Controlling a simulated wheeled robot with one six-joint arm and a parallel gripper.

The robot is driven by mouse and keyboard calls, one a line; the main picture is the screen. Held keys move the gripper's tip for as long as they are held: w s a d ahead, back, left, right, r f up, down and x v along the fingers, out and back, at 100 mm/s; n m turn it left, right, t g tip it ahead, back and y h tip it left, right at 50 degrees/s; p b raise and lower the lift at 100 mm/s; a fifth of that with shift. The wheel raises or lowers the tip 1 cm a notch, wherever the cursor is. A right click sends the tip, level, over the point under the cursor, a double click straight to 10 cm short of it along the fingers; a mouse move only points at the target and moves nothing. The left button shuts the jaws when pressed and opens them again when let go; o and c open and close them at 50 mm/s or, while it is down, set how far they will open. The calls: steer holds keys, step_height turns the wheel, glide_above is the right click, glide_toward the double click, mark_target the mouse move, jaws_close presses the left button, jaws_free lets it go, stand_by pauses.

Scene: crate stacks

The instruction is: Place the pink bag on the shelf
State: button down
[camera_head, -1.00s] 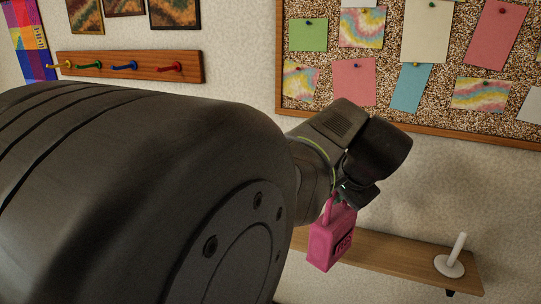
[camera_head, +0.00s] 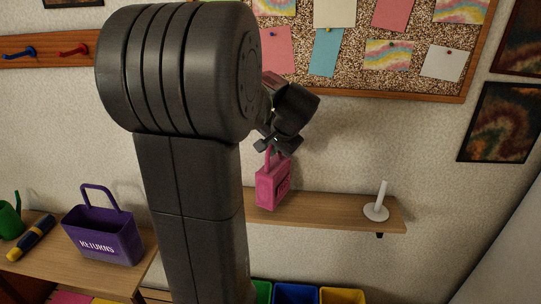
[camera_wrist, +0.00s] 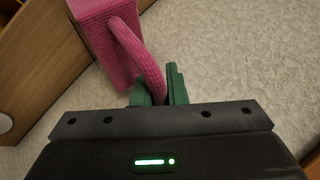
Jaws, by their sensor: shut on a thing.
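The pink bag (camera_head: 273,187) hangs by its handle from my gripper (camera_head: 272,149) in the head view. In the wrist view the green fingers of my gripper (camera_wrist: 160,88) are shut on the pink handle, and the bag's woven body (camera_wrist: 104,42) shows beyond them. The wooden shelf (camera_head: 335,212) is fixed to the wall behind and below the bag. The bag's lower part overlaps the shelf in the head view; I cannot tell whether it touches it. The shelf board also shows at the left of the wrist view (camera_wrist: 42,62).
A white holder with an upright rod (camera_head: 377,208) stands near the shelf's right end. A purple bag marked RETURNS (camera_head: 103,236) stands on a wooden surface at the left. Coloured bins (camera_head: 296,293) sit below the shelf. The shelf between bag and holder is clear.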

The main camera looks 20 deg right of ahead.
mark_target(271, 163)
step_height(271, 163, down, 3)
steer(key=shift+r, duration=0.2)
steer(key=shift+w+d+f, duration=0.1)
steer(key=shift+w+f, duration=0.1)
steer(key=shift+s, duration=0.1)
steer(key=shift+f, duration=0.25)
steer(key=c, duration=1.5)
jaws_free()
steer(key=shift+r, duration=0.1)
steer(key=shift+o, duration=0.2)
